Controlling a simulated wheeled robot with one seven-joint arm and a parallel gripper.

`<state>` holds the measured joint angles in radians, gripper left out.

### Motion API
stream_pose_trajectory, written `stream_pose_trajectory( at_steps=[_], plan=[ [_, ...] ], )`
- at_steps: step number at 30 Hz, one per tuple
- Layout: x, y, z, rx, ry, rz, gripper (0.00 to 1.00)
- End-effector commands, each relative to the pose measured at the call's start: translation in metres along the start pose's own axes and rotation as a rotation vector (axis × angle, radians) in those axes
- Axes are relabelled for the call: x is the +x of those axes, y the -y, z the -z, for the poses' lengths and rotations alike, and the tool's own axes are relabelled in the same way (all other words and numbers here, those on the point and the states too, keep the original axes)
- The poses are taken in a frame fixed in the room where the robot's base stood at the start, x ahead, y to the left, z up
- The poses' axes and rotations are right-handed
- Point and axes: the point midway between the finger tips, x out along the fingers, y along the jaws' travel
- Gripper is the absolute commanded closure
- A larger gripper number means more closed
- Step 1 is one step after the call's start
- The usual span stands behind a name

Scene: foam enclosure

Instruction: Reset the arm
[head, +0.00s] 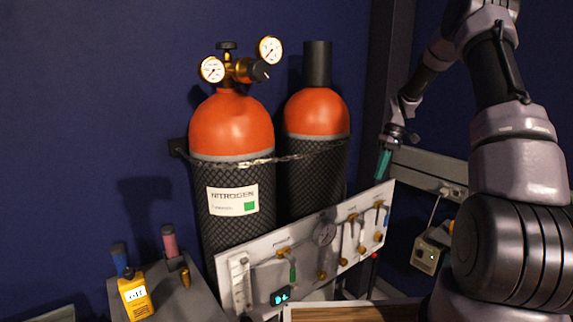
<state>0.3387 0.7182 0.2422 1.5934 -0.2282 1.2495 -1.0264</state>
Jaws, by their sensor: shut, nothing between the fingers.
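My arm rises along the right side of the head view, bends at the top right and comes back down to the left. My gripper (383,163) hangs at its end, with teal fingers pointing down. The fingers are together with nothing between them. The gripper is above the right end of the white valve panel (262,262) in the picture and to the right of the second gas cylinder. It shows small, and its distance from the panel is hard to tell.
Two orange-topped gas cylinders, one labelled nitrogen (232,125) and one behind it (316,112), stand chained at the wall. A yellow meter (135,297) is on a grey surface at lower left. A socket rail (425,168) and a small box (428,254) are at right.

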Motion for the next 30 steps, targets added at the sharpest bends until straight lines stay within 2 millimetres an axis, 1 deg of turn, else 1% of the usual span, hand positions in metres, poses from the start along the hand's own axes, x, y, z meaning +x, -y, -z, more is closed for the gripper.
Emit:
stream_pose_trajectory(
  at_steps=[1,3,6,9,11,12,14,15,19,22,25,27,30],
  plan=[
    [-0.024,0.018,-0.005,0.022,-0.017,-0.038,1.0],
    [-0.049,0.039,-0.012,0.063,-0.044,-0.079,1.0],
    [-0.082,0.07,-0.027,0.122,-0.088,-0.133,1.0],
    [-0.111,0.102,-0.044,0.183,-0.142,-0.179,1.0],
    [-0.127,0.12,-0.057,0.22,-0.177,-0.204,1.0],
    [-0.136,0.132,-0.066,0.244,-0.202,-0.217,1.0],
    [-0.148,0.151,-0.079,0.282,-0.243,-0.236,1.0],
    [-0.156,0.162,-0.089,0.307,-0.271,-0.246,1.0],
    [-0.175,0.199,-0.122,0.387,-0.368,-0.267,1.0],
    [-0.184,0.224,-0.15,0.446,-0.447,-0.27,1.0],
    [-0.189,0.247,-0.178,0.506,-0.53,-0.261,1.0],
    [-0.19,0.262,-0.197,0.545,-0.588,-0.248,1.0],
    [-0.187,0.278,-0.223,0.597,-0.664,-0.221,1.0]
  ],
)
